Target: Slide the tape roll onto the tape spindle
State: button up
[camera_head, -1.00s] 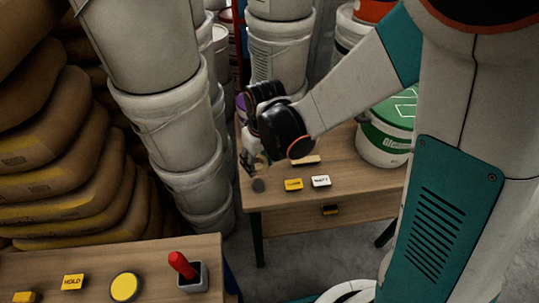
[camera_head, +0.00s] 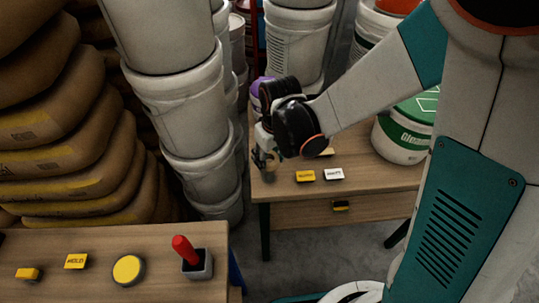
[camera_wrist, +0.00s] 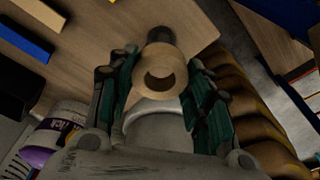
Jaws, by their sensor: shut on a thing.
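My gripper (camera_wrist: 162,95) has its fingers on both sides of a tan tape roll (camera_wrist: 160,90) in the wrist view. It is shut on the roll, whose open hole faces the camera. A dark, round, upright-looking piece (camera_wrist: 160,35), likely the tape spindle, shows just beyond the roll's upper rim. The roll appears apart from it, but the gap is unclear. In the head view my gripper (camera_head: 265,158) hangs at the left end of the wooden table; the roll there is small and partly hidden, and the spindle cannot be made out clearly.
Yellow (camera_head: 305,176) and white (camera_head: 333,174) labels lie on the wooden table (camera_head: 375,180). A green-and-white bucket (camera_head: 402,135) stands at its right. Stacked white buckets (camera_head: 185,110) rise close to its left. A nearer bench (camera_head: 60,245) holds a yellow button (camera_head: 128,270) and a red-handled lever (camera_head: 185,250).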

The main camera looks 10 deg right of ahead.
aim_at(270, 170)
jog(key=shift+f+b, duration=0.75)
jog(key=shift+f, duration=0.45)
jog(key=shift+f+b, duration=2.25)
dwell(1.0)
jog(key=o, duration=1.1)
jog(key=shift+r, duration=0.1)
